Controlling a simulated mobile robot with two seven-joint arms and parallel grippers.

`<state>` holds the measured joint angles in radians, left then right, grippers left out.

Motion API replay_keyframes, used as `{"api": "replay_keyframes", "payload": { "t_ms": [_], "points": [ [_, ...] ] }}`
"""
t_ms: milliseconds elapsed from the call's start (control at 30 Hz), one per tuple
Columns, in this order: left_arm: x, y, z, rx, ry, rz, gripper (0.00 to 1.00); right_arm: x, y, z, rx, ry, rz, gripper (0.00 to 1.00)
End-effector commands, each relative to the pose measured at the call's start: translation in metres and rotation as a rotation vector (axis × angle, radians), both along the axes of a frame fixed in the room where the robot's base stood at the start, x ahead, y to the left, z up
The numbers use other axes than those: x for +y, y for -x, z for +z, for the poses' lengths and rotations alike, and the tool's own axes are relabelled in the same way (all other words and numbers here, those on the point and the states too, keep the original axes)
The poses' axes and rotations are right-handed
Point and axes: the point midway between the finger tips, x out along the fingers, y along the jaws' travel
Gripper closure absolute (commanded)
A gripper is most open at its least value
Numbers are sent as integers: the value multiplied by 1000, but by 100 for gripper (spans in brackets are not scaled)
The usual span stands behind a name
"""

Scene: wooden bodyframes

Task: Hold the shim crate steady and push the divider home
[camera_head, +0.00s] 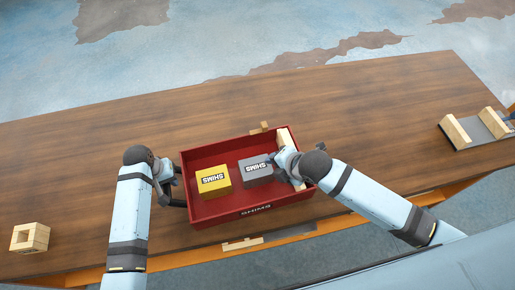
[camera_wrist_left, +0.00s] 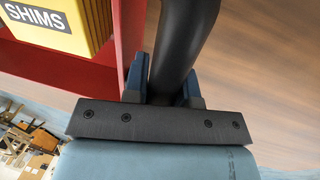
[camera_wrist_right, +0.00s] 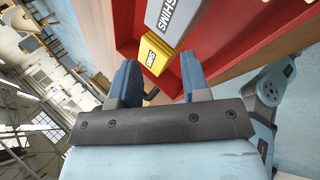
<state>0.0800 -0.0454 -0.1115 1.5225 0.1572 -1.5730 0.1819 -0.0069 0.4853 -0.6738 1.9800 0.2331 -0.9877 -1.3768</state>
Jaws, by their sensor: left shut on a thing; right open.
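The red shim crate (camera_head: 225,216) sits on the table, marked SHIMS on its front. It holds a yellow SHIMS box (camera_head: 213,181) and a grey SHIMS box (camera_head: 256,171). The divider (camera_head: 285,139), a pale wooden board, stands near the crate's right end; my right arm partly hides it. My left gripper (camera_head: 174,188) is shut on the dark handle (camera_wrist_left: 182,45) at the crate's left side. My right gripper (camera_head: 280,171) is open, over the crate between the grey box and the divider. In the right wrist view its fingers (camera_wrist_right: 158,85) are apart with nothing between them.
A wooden block frame (camera_head: 30,237) stands at the table's left end. A grey tray (camera_head: 482,126) with pale wooden blocks lies at the right end. Small wooden pieces sit behind the crate (camera_head: 261,127) and in front of it (camera_head: 243,243).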

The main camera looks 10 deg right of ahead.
Motion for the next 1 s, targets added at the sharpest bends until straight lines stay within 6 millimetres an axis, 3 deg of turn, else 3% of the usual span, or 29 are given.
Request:
{"api": "replay_keyframes", "payload": {
  "t_ms": [100,300,567,767,1000],
  "points": [
    [-1,1,-1,2,1,-1,100,-17,-13,10,-47,257,267,57],
    [-1,0,-1,1,1,-1,100,-52,-24,22,-58,601,633,57],
    [-1,0,-1,0,1,-1,100,-75,-29,26,-37,776,836,57],
    [-1,0,0,-1,2,-2,100,-75,-37,3,-32,782,845,57],
    [-1,0,0,-2,2,-2,100,-74,-56,-42,-33,781,843,57]
  ]
}}
